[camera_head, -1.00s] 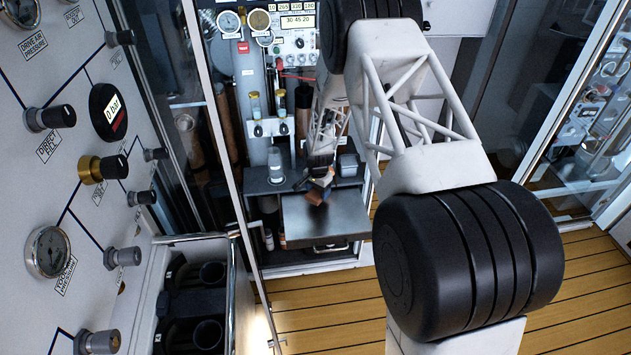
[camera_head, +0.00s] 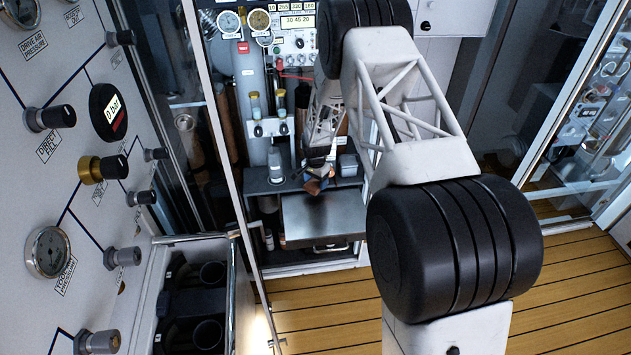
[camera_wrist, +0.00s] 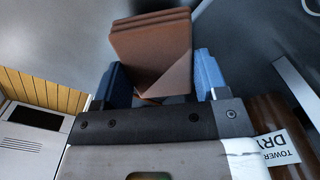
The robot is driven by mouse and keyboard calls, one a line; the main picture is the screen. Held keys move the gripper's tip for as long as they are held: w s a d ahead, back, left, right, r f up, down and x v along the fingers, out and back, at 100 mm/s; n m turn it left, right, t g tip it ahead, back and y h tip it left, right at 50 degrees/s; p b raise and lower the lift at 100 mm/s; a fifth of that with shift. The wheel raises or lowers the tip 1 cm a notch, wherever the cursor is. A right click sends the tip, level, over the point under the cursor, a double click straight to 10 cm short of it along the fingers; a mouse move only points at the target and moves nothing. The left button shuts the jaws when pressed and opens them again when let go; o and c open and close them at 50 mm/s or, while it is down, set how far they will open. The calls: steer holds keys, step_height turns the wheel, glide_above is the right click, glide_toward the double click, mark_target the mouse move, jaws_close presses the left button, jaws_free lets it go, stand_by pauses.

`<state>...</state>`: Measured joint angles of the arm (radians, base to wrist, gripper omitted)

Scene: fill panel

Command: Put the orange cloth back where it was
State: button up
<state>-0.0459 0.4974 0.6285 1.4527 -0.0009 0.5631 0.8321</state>
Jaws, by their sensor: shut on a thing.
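The orange cloth (camera_wrist: 152,50) is a folded, brownish-orange stack in the wrist view. It lies between the two blue fingers of my gripper (camera_wrist: 158,80), which is shut on it. In the head view the cloth (camera_head: 314,186) is small and dark orange at the end of my arm. My gripper (camera_head: 318,172) holds it above the back part of a grey metal tray-like shelf (camera_head: 325,220). I cannot tell from these views how high it is above the surface.
A clear container (camera_head: 348,164) stands right of my gripper and a grey bottle (camera_head: 275,165) stands left of it. Gauges (camera_head: 229,21) are on the back wall. A glass door frame (camera_head: 225,150) stands at left. The front of the shelf is bare.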

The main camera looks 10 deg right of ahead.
mark_target(316, 181)
steer(key=shift+w, duration=0.4)
steer(key=shift+f, duration=0.3)
steer(key=shift+f, duration=0.1)
steer(key=o, duration=1.3)
step_height(316, 181, up, 12)
steer(key=shift+r, duration=0.15)
stand_by(0.3)
